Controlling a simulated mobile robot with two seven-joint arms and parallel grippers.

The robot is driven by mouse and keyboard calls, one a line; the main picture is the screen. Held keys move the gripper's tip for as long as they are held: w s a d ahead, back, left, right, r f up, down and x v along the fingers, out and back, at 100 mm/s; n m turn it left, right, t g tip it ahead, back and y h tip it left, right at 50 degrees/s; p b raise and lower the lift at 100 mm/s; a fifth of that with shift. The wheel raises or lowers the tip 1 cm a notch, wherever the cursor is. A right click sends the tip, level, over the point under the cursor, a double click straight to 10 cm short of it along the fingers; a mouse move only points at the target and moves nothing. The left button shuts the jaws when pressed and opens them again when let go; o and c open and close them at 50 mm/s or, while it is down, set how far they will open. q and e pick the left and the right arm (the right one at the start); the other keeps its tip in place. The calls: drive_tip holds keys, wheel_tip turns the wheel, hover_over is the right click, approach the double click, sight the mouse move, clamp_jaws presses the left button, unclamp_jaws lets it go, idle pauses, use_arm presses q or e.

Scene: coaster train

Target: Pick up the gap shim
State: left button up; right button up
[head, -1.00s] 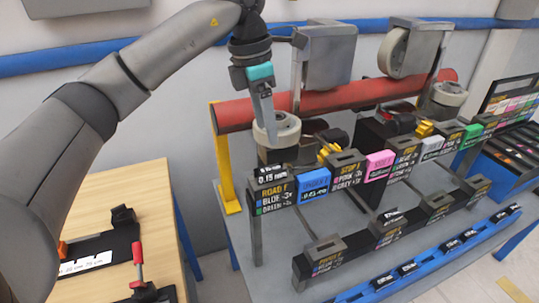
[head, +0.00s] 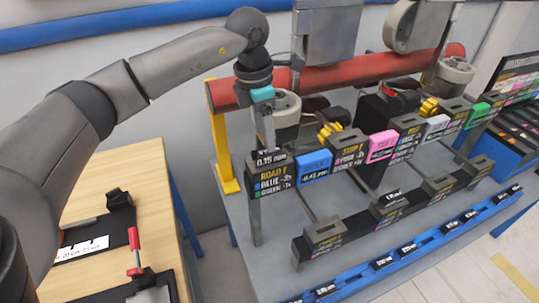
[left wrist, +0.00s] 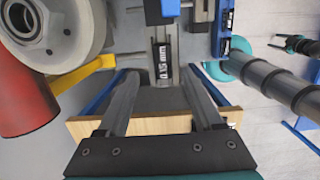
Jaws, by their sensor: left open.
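The gap shim is the small black piece marked "0.15 mm" (head: 270,158), on top of the leftmost dark "ROAD F" block (head: 272,181). In the left wrist view the shim (left wrist: 163,62) stands out near the middle, ahead of and between the fingertips. My left gripper (head: 266,141) points down just above the shim in the head view. Its fingers (left wrist: 159,75) are open with nothing held between them. My right gripper does not show in the head view. A small dark gripper-like shape (left wrist: 292,43) with a teal part shows at the right in the left wrist view.
A red horizontal tube (head: 345,70) and a pale round roller (head: 286,106) stand close behind. A blue labelled block (head: 314,166) is just right of the shim. A blue rail (head: 400,256) runs along the front. A wooden table (head: 92,201) is at left.

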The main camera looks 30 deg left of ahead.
sight(270, 160)
use_arm(q)
drive_tip(key=f, duration=0.3)
drive_tip(key=d+f, duration=0.1)
drive_tip(key=shift+w+f, duration=0.15)
drive_tip(key=shift+f, duration=0.25)
clamp_jaws()
